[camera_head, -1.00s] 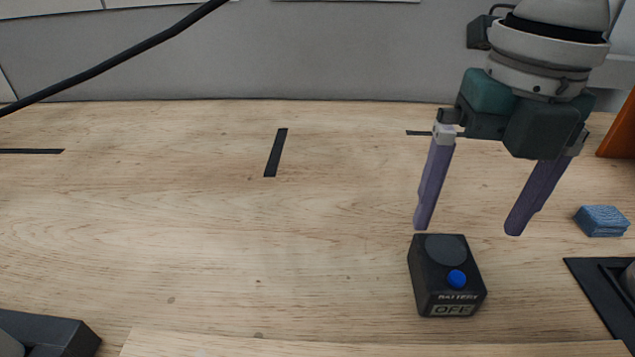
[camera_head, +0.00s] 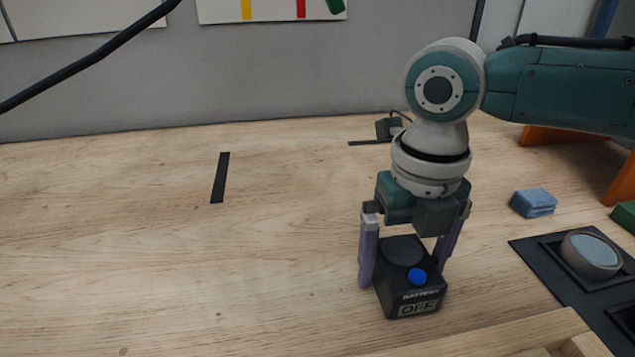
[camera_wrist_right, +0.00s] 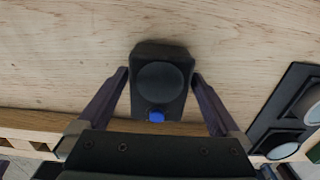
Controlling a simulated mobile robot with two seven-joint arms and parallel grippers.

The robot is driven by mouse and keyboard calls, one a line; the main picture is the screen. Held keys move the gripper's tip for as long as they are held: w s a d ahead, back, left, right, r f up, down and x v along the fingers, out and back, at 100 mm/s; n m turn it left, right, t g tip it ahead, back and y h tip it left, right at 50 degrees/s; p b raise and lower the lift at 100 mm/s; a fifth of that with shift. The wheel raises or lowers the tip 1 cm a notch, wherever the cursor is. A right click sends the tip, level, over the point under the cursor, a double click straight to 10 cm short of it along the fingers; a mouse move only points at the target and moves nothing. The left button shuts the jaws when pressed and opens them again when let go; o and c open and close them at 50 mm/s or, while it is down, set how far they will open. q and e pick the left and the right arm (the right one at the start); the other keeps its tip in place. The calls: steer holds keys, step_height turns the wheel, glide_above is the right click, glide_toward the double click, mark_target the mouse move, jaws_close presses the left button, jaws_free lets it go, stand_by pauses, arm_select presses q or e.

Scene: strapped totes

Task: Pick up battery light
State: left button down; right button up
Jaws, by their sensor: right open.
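The battery light (camera_head: 409,280) is a black box with a round dark disc, a blue button and a label reading "BATTERY OFF". It stands on the wooden table. My right gripper (camera_head: 405,275) is lowered around it, open, with one purple finger on its left side and one on its right. In the right wrist view the battery light (camera_wrist_right: 160,85) lies between the open fingers (camera_wrist_right: 162,80), with a small gap visible on each side. My left gripper is not in view.
A blue sponge (camera_head: 533,202) lies to the right. A black tray (camera_head: 545,262) with a round lens-like part (camera_head: 590,254) is at the right edge. A wooden rail (camera_head: 490,338) runs along the front. The table left of the light is clear apart from a black tape strip (camera_head: 220,178).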

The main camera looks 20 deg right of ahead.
jaws_close()
stand_by(0.8)
